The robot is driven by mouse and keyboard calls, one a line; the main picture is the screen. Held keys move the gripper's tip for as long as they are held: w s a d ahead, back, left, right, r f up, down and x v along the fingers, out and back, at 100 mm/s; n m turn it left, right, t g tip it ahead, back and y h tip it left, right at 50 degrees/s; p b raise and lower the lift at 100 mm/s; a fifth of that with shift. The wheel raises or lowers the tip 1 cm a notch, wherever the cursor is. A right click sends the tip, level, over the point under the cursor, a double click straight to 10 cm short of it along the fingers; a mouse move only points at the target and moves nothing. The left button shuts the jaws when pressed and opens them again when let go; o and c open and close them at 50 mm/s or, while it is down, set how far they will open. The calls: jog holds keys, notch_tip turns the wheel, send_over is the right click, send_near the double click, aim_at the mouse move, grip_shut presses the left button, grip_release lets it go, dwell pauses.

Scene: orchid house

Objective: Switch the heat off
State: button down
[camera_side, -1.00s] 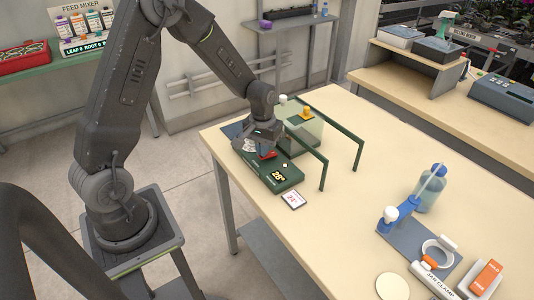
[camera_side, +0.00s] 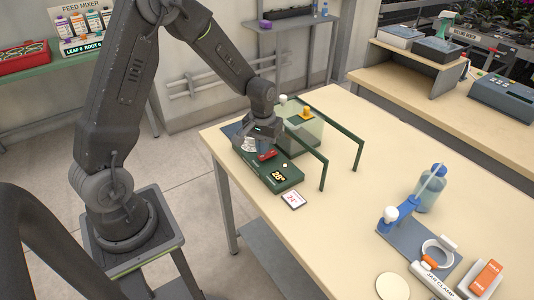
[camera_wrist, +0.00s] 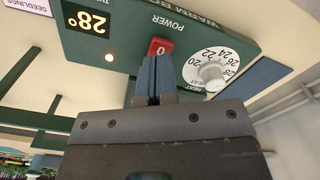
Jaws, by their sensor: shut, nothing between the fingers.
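The dark green warm-bench control box (camera_side: 279,181) lies on the table's near left part. A small round lamp (camera_wrist: 109,58) looks pale with an orange tint. The white heat dial (camera_wrist: 212,70) is beside the switch. My gripper (camera_wrist: 156,62) is shut and empty, its fingertips close to the switch; I cannot tell if they touch it.
A green rail frame (camera_side: 322,160) and a clear-sided bin (camera_side: 303,130) stand beside the box. A card reading 24 (camera_side: 292,199) lies in front. The table between is clear.

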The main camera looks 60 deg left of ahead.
jog(key=shift+r, duration=2.65)
jog(key=shift+d+r, duration=0.1)
jog(key=shift+r, duration=0.05)
jog(key=s+d+r+m+t, duration=0.1)
jog(key=s+d+r, duration=0.2)
jog(key=r, duration=0.3)
jog(key=s+d+r+m+t, duration=0.2)
jog(key=s+d+r, duration=0.1)
jog(key=s+r, duration=0.15)
jog(key=s+d+r+m+t, duration=0.1)
jog(key=s+d+r, duration=0.1)
jog(key=s, duration=0.3)
jog(key=s+d+r+m+t, duration=0.1)
jog(key=s+d+r+m, duration=0.1)
jog(key=s, duration=0.4)
jog(key=shift+s+d+r+t, duration=0.2)
jog(key=shift+d+r+t, duration=0.1)
jog(key=shift+d+r, duration=0.6)
jog(key=shift+w+a, duration=0.1)
